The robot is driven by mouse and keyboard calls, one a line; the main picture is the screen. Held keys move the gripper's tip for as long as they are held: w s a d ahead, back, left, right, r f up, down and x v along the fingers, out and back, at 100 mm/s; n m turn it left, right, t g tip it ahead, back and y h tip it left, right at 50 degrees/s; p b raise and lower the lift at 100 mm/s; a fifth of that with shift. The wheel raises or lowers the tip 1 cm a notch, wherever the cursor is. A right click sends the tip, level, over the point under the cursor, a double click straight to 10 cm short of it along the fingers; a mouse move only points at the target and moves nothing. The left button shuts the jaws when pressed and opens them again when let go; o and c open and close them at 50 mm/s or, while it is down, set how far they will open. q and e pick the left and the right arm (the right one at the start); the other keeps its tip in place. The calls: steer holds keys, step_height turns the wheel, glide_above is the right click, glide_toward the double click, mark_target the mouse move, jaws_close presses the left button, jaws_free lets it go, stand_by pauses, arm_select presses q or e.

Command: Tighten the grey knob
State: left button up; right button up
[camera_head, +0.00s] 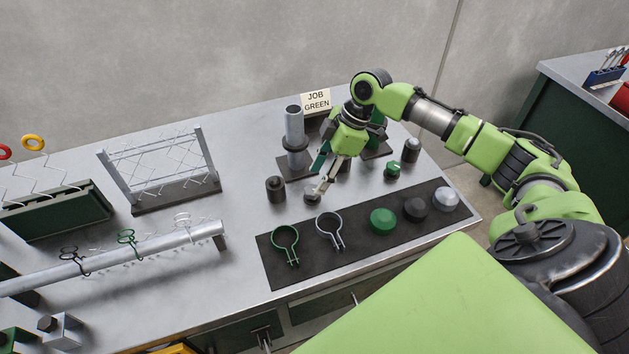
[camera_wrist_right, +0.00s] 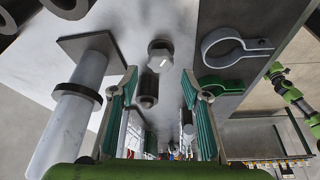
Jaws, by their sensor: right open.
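The grey knob (camera_head: 311,197) sits low on the bench in front of the grey post, partly behind my right gripper's fingers. In the right wrist view the grey knob (camera_wrist_right: 159,48) has a pale mark and lies ahead of the gap between the fingers. My right gripper (camera_head: 321,178) is open, points down and is close to the knob; contact cannot be told. Its teal finger pads also show in the wrist view (camera_wrist_right: 159,78), with nothing held between them. My left gripper is not in view.
A black cylinder (camera_head: 276,189) stands just left of the knob. A grey post (camera_head: 294,129) rises behind it. A green knob (camera_head: 393,170) is to the right. A dark mat (camera_head: 355,259) in front holds ring clamps and domed caps. A wire rack (camera_head: 160,209) stands left.

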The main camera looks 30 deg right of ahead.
mark_target(313, 188)
steer(key=shift+x, duration=1.95)
steer(key=shift+s, duration=0.1)
steer(key=c, duration=1.1)
steer(key=shift+o, duration=0.2)
steer(key=shift+r+p, duration=0.15)
steer(key=shift+p, duration=0.5)
steer(key=m+p, duration=0.1)
steer(key=p, duration=0.1)
steer(key=m+t+h+p, duration=0.1)
steer(key=m+p, duration=0.1)
steer(key=p, duration=0.1)
steer(key=shift+s+a+r+m, duration=0.1)
steer(key=shift+s+r+m, duration=0.05)
steer(key=shift+m, duration=0.15)
steer(key=shift+f+m+p, duration=0.2)
steer(key=shift+m+p, duration=0.2)
steer(key=shift+m, duration=0.2)
steer(key=o, duration=1.1)
steer(key=shift+c, duration=0.2)
